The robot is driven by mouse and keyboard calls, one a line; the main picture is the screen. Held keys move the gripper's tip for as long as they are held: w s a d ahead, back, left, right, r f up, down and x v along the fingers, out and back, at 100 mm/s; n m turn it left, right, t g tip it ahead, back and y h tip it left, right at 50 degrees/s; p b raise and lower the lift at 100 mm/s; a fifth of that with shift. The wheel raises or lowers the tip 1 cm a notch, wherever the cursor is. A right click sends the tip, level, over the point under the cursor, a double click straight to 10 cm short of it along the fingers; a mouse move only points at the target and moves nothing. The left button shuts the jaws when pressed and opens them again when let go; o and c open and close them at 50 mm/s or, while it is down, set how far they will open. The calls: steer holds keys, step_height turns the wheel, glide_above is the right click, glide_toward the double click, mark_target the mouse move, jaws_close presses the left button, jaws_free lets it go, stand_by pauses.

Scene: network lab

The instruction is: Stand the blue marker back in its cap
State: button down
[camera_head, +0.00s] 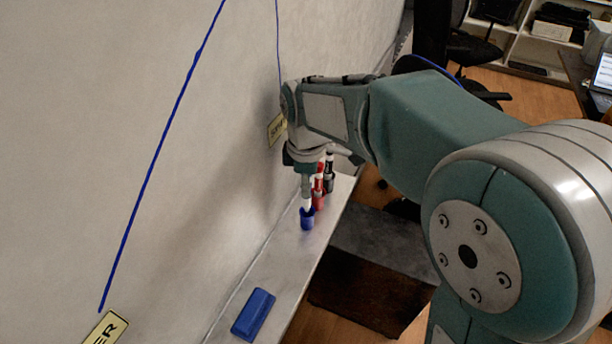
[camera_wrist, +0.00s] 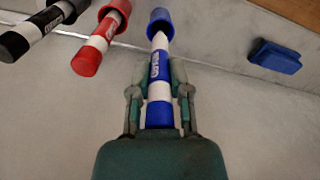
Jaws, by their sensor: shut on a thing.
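The blue marker (camera_wrist: 159,75) has a white and blue body and lies lengthwise between my fingers in the wrist view. My gripper (camera_wrist: 160,88) is shut on it. The marker's narrow white end points at the open mouth of the blue cap (camera_wrist: 161,20). The end overlaps the rim there; I cannot tell how far inside it is. In the head view the blue cap (camera_head: 307,220) stands on the ledge directly below my gripper (camera_head: 306,186), with a white part of the marker just above it. My fingers partly hide the marker's body.
A red marker (camera_wrist: 98,42) and a black marker (camera_wrist: 35,32) stand in their own caps close beside the blue cap. A blue eraser (camera_head: 254,314) lies on the narrow ledge (camera_head: 281,258) nearer the camera. The whiteboard (camera_head: 90,130) rises along the ledge's left side.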

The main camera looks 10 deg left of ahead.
steer(key=shift+f, duration=1.8)
steer(key=shift+c, duration=2.4)
jaws_free()
step_height(320, 180, up, 12)
steer(key=shift+w+a, duration=0.1)
